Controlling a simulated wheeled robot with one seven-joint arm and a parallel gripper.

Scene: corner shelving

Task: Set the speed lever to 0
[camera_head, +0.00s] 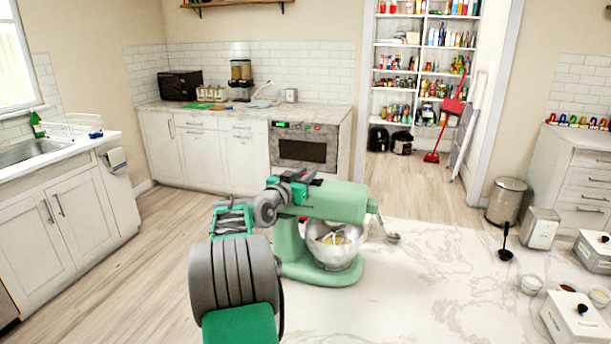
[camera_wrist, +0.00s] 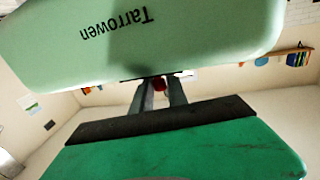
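The pale green stand mixer (camera_head: 335,202) stands on the marble-look counter, with a steel bowl (camera_head: 336,246) under its head. In the wrist view its head (camera_wrist: 160,40) fills the top, with "Tarrowen" upside down. A small red knob (camera_wrist: 159,83), apparently the speed lever's end, shows between my fingertips at the lower edge of the head. My gripper (camera_head: 302,184) is at the mixer's rear upper left; in the wrist view its two fingers (camera_wrist: 160,88) are parted around the knob. I cannot tell whether they press on it. The lever's setting and scale are hidden.
A metal scoop (camera_head: 393,238) lies right of the mixer. A black ladle (camera_head: 506,250), small bowls (camera_head: 531,284) and white canisters (camera_head: 542,228) are farther right. The counter between is clear. A sink unit (camera_head: 60,195) and oven (camera_head: 303,148) stand behind.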

